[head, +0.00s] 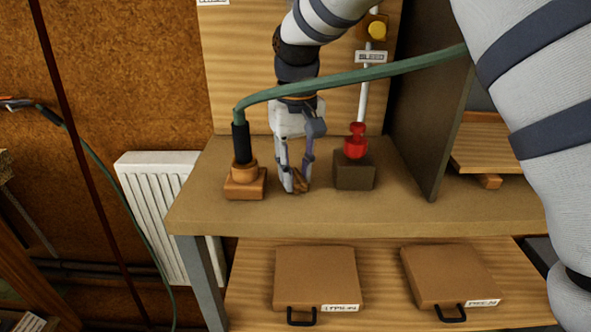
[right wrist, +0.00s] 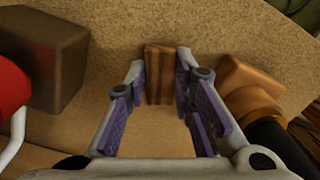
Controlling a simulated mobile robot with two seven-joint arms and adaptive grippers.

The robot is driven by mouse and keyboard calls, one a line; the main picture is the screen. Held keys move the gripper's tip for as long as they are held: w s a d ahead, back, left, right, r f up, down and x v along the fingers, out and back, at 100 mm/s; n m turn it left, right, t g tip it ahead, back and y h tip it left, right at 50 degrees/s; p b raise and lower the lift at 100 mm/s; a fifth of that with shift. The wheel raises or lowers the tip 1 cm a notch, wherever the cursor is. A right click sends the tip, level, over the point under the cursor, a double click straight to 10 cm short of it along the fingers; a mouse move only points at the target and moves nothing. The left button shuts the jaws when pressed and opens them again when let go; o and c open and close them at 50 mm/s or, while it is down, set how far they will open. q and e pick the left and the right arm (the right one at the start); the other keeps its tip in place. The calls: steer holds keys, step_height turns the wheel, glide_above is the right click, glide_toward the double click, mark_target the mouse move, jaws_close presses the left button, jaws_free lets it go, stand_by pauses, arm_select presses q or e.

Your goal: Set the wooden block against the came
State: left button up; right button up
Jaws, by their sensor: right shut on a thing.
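My right gripper (head: 296,184) points down over the brown bench top, between the copper-coloured fitting and the dark block. It is shut on a small brown wooden block (right wrist: 158,75), which shows between the fingertips (right wrist: 161,68) in the right wrist view. In the head view the wooden block (head: 301,184) is partly hidden by the fingers. It is at or just above the bench; I cannot tell if it touches. I cannot make out a came or leaded panel in either view. My left gripper is not in view.
The copper-coloured fitting (head: 245,182) with a green hose (head: 350,76) stands close left of the gripper. The hose arches across the arm. Bench (head: 330,215) is clear in front; two boxes (head: 315,278) lie below.

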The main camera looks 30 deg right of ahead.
mark_target(297, 173)
steer(key=o, duration=0.9)
steer(key=shift+f, duration=0.15)
step_height(297, 173, up, 12)
steer(key=shift+f, duration=0.25)
steer(key=o, duration=0.5)
steer(key=shift+r+n, duration=0.15)
steer(key=shift+n, duration=0.15)
steer(key=shift+c, duration=0.2)
steer(key=shift+o, duration=1.2)
steer(key=f+n, duration=0.1)
steer(key=n, duration=0.3)
steer(key=f+n, duration=0.1)
steer(key=n, duration=0.2)
steer(key=f+n+b, duration=0.1)
steer(key=f+n, duration=0.1)
steer(key=n, duration=0.2)
steer(key=shift+w+d+n, duration=0.25)
steer(key=shift+d+n, duration=0.05)
steer(key=shift+d, duration=0.05)
steer(key=n, duration=0.4)
steer(key=f+n, duration=0.1)
steer(key=shift+w+d+f+n, duration=0.1)
steer(key=shift+w+n, duration=0.25)
steer(key=shift+n, duration=0.05)
steer(key=f, duration=0.7)
steer(key=shift+s, duration=0.35)
